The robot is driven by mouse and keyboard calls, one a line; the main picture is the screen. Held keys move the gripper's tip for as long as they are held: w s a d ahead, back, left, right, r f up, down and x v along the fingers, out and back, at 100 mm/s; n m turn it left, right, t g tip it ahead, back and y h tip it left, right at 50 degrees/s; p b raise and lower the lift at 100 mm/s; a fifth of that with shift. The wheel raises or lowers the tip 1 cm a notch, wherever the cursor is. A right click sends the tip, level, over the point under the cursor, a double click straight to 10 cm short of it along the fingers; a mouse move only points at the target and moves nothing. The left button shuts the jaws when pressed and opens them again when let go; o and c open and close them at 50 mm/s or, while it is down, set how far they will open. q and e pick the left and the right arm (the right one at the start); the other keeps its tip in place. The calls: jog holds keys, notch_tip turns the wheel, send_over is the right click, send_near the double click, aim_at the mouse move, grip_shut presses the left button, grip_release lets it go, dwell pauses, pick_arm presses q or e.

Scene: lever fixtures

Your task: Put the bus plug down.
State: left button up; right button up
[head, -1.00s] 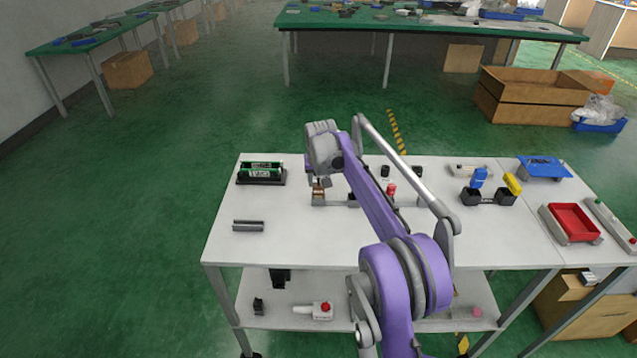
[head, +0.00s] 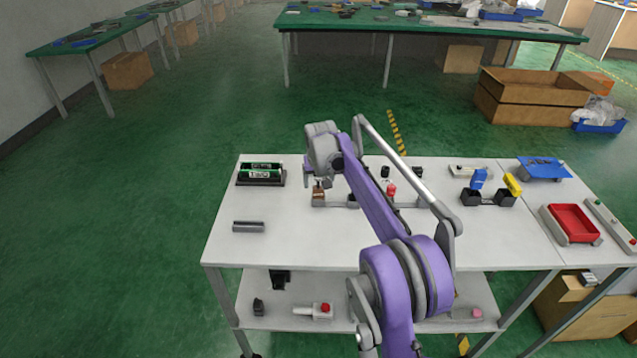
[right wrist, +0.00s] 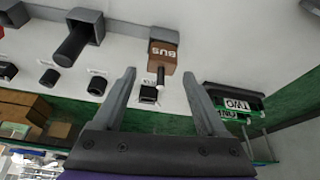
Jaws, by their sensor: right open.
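The bus plug, a brown block marked BUS with a short dark stem, shows in the right wrist view (right wrist: 163,56) and in the head view (head: 319,196). It is at the left end of a low grey fixture (head: 353,201) on the white table; how it is seated I cannot tell. My right gripper (head: 314,181) is just above it in the head view. In the right wrist view my right gripper's fingers (right wrist: 158,76) are spread wide, with the plug beyond and between them, touching neither. My left gripper is not in view.
A black unit with green modules (head: 261,173) is at the table's back left, and a grey bar (head: 248,226) lies in front of it. A fixture with blue and yellow levers (head: 488,197) and a red tray (head: 571,222) are right. The table's front left is clear.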

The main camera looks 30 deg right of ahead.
jog(key=v, duration=1.1)
jog(key=s+a+f+n, duration=0.2)
jog(key=s+a, duration=0.9)
jog(key=s, duration=0.3)
jog(key=s+a+f+n+y, duration=0.1)
jog(key=s+a+f, duration=0.3)
jog(key=s, duration=0.7)
jog(key=s+a+f+n+y, duration=0.1)
jog(key=s+a+f, duration=0.3)
jog(key=s+f, duration=0.5)
jog(key=shift+s+f+n+t+p, duration=0.25)
jog(key=shift+s+n+t+p, duration=0.2)
jog(key=shift+s, duration=0.55)
